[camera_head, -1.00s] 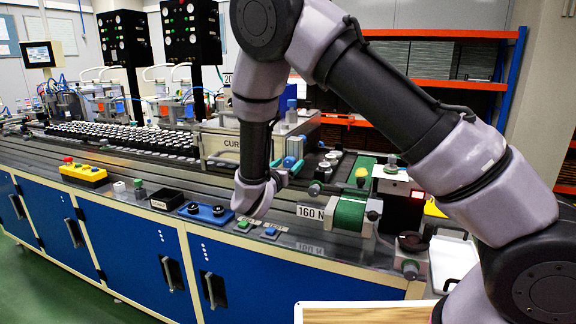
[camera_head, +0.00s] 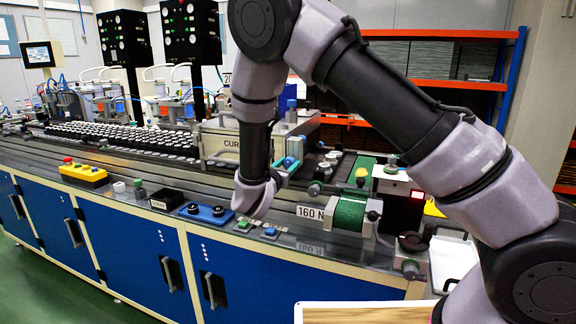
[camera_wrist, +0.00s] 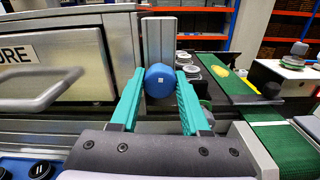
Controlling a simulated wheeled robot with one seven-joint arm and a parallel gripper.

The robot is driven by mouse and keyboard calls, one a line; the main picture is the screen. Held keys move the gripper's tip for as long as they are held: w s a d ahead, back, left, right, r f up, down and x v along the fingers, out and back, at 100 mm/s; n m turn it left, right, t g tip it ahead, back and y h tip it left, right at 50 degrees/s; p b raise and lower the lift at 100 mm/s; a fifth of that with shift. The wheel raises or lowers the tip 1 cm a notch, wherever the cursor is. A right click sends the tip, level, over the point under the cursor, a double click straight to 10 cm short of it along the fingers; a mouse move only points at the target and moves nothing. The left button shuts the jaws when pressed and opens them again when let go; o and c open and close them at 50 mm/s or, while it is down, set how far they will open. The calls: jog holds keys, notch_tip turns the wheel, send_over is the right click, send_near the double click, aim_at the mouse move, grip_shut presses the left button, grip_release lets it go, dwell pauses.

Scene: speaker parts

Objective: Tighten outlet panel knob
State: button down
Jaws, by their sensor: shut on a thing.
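The outlet panel knob (camera_wrist: 160,81) is round and blue with a small white square on its face, and sits in front of a grey upright post in the wrist view. My gripper (camera_wrist: 160,78) has two teal fingers, one on each side of the knob, and is shut on it. In the head view the blue knob (camera_head: 289,162) shows partly behind the teal fingers of my gripper (camera_head: 290,165), to the right of the curing box. My wrist hides part of the panel there.
The metal box marked "CURE" (camera_wrist: 70,75), with a protruding handle, stands close left of my gripper. A green conveyor (camera_head: 348,213) marked 160 N lies to the right.

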jog(key=m, duration=0.4)
jog(key=shift+m, duration=0.3)
jog(key=m, duration=0.3)
jog(key=shift+m, duration=0.3)
jog(key=m, duration=0.4)
jog(key=shift+s+f+m, duration=0.1)
jog(key=shift+m, duration=2)
jog(key=shift+c, duration=1.9)
grip_release()
